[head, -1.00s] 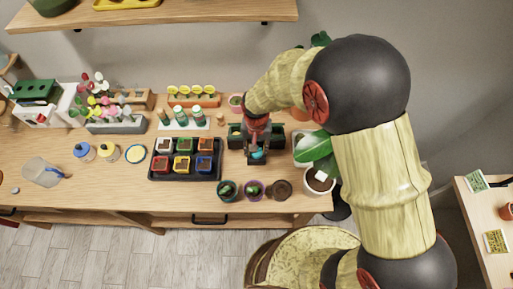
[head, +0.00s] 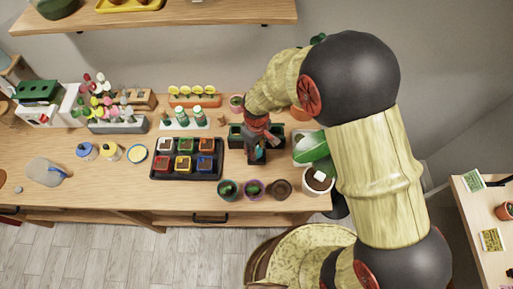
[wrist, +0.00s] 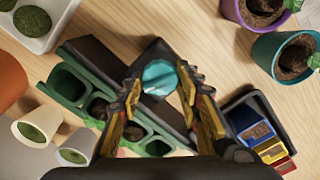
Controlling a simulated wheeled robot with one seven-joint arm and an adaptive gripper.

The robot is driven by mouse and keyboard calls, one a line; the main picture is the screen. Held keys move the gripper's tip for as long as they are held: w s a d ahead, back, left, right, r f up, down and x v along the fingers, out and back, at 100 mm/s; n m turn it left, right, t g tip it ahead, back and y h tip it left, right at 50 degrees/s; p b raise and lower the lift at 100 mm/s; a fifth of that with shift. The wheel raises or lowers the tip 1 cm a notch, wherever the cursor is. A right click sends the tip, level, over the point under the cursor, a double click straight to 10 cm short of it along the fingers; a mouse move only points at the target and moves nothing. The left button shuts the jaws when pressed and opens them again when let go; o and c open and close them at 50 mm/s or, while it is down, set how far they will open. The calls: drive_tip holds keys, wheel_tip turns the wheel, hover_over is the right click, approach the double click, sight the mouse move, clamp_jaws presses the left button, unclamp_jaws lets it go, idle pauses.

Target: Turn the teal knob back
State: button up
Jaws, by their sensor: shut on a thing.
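The teal knob (wrist: 160,77) is round with a raised bar across its top. It sits on a dark block (wrist: 158,55) that stands against a dark holder with green cups (wrist: 68,84). In the wrist view my gripper (wrist: 160,88) has its two fingers on either side of the knob, shut on it. In the head view my gripper (head: 258,152) points down over the dark block and the fingers hide most of the knob.
A black tray of coloured pots (head: 187,178) stands left of my gripper. Small pots (head: 228,190) stand near the table's front edge. A white pot with a leafy plant (head: 318,181) stands close on the right. Bottles (head: 197,117) stand behind.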

drive_tip(key=shift+n, duration=1.1)
drive_tip(key=o, duration=0.9)
